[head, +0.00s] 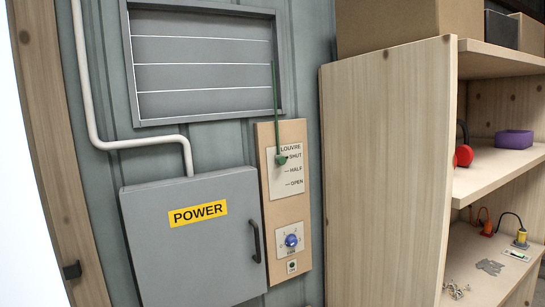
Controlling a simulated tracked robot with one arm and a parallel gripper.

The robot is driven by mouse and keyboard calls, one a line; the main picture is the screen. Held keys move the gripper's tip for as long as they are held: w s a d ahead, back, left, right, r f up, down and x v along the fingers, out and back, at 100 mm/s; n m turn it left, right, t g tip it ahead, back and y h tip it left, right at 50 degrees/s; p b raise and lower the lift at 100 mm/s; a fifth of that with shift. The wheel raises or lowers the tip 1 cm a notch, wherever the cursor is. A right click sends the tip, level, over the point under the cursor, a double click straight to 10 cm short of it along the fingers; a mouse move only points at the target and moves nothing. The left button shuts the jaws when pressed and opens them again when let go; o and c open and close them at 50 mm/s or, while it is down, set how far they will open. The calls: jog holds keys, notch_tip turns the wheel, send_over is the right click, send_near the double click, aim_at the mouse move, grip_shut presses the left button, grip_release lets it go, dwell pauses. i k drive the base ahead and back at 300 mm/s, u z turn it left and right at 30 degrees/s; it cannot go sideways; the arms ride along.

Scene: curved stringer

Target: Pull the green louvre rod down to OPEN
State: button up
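The green louvre rod (275,110) hangs in front of the right part of the grey louvre panel (203,62). Its green knob (281,160) is level with the SHUT mark on the white LOUVRE scale plate (286,172). HALF and OPEN are marked below SHUT. The plate is on a narrow wooden board (267,205) on the wall. The louvre slats lie flat, with thin light lines between them. My gripper is not in this view.
A grey POWER box (195,240) with a dark handle sits left of the board. A blue knob (291,240) is lower on the board. A wooden shelf unit (385,170) stands close on the right, holding several small items. A white pipe (85,90) runs down the wall.

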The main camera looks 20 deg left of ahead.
aim_at(280, 159)
jog(key=u, duration=0.4)
jog(key=i, duration=1.9)
jog(key=u, duration=0.45)
